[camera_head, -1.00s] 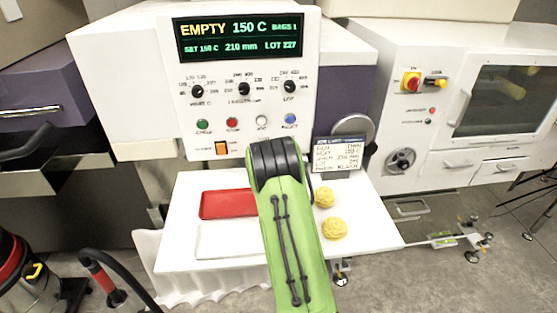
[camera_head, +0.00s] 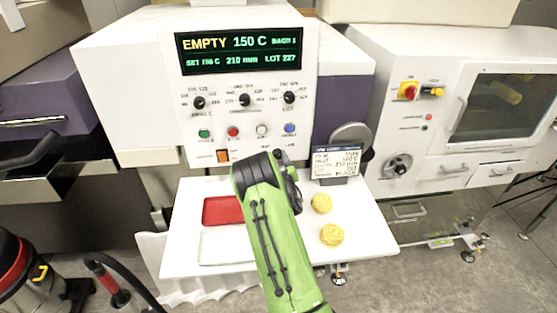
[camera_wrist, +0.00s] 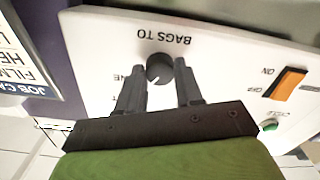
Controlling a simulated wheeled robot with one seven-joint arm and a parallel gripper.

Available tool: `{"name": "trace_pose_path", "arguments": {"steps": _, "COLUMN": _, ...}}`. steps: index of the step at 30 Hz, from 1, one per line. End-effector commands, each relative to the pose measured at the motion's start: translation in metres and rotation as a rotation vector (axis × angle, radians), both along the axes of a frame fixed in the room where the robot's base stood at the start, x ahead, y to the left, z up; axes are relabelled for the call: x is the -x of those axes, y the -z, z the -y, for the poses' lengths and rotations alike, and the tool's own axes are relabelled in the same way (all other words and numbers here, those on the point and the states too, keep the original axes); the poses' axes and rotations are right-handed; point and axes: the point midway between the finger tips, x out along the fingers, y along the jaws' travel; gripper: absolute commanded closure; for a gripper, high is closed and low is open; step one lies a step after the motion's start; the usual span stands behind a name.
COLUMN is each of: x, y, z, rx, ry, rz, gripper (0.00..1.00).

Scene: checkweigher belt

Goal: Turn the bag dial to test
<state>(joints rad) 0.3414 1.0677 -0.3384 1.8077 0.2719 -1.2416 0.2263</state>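The bag dial (camera_wrist: 158,68) is a small round black knob on the white panel in the wrist view, under upside-down "BAGS TO" lettering. A label ending in "NE" shows beside it, partly covered by a finger; no "test" label is readable. My gripper (camera_wrist: 159,75) is open, with one finger on each side of the dial. I cannot tell whether the fingers touch it. In the head view my arm covers the bag dial, and my gripper (camera_head: 284,158) is mostly hidden at the panel's lower edge.
An orange switch (camera_wrist: 289,84) and a green button (camera_wrist: 269,125) are near the dial. A job card (camera_head: 335,161) stands right of my gripper. Above are three dials and a display (camera_head: 240,50) reading EMPTY. A red tray (camera_head: 222,210) and yellow items (camera_head: 331,235) lie on the white table.

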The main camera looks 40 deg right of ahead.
Motion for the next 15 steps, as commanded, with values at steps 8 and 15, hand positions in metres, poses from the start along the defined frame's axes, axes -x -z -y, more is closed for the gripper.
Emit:
{"name": "trace_pose_path", "arguments": {"steps": 8, "x": -0.0002, "y": 0.0001, "z": -0.0003, "rx": 0.009, "ry": -0.001, "rz": -0.006, "gripper": 0.95}}
{"name": "trace_pose_path", "arguments": {"steps": 15, "x": -0.0004, "y": 0.0009, "z": -0.0005, "rx": 0.084, "ry": -0.002, "rz": -0.056, "gripper": 0.95}}
